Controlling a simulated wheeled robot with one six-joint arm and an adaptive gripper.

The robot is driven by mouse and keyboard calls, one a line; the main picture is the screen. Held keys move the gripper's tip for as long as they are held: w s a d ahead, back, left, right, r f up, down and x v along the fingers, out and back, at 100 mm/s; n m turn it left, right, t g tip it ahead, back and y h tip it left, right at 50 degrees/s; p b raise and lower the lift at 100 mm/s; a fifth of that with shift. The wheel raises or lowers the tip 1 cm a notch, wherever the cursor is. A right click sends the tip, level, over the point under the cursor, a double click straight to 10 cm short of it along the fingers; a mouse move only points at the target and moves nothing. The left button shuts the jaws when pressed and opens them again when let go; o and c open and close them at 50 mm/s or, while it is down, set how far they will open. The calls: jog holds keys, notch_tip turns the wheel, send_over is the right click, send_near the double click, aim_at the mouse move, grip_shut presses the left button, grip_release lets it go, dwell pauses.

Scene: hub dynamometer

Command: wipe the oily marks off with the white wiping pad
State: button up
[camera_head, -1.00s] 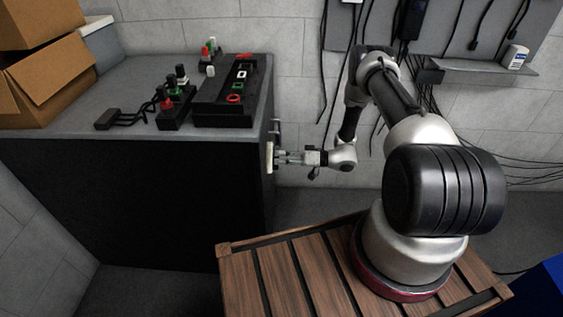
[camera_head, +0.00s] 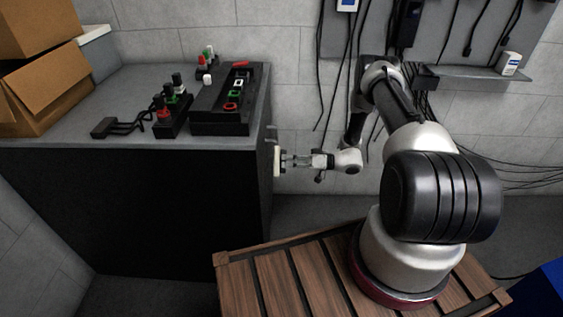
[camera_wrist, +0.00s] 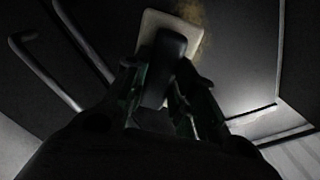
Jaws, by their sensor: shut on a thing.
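My gripper (camera_head: 289,161) is shut on the white wiping pad (camera_head: 276,160) and holds it upright at the right side face of the dark bench. In the wrist view my gripper (camera_wrist: 160,85) grips the dark handle of the pad (camera_wrist: 151,22), whose pale plate is close to or against the dark panel; I cannot tell if it touches. A yellowish-brown oily mark (camera_wrist: 190,12) shows on the panel at the pad's upper right edge. The pad hides part of the panel behind it.
A bent metal handle (camera_wrist: 50,75) lies left of the pad in the wrist view. The bench top (camera_head: 75,105) bears a black control box (camera_head: 220,120), a switch block (camera_head: 172,118) and a cardboard box (camera_head: 50,85). Cables hang on the wall behind my arm.

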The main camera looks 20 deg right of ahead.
jog(key=shift+v, duration=1.1)
jog(key=shift+v, duration=1.5)
jog(key=s+a+f, duration=0.3)
jog(key=s, duration=0.3)
jog(key=shift+s+x, duration=0.2)
jog(key=shift+x, duration=1.25)
jog(key=shift+s+x, duration=0.25)
jog(key=shift+x, duration=1.2)
jog(key=shift+x, duration=1.2)
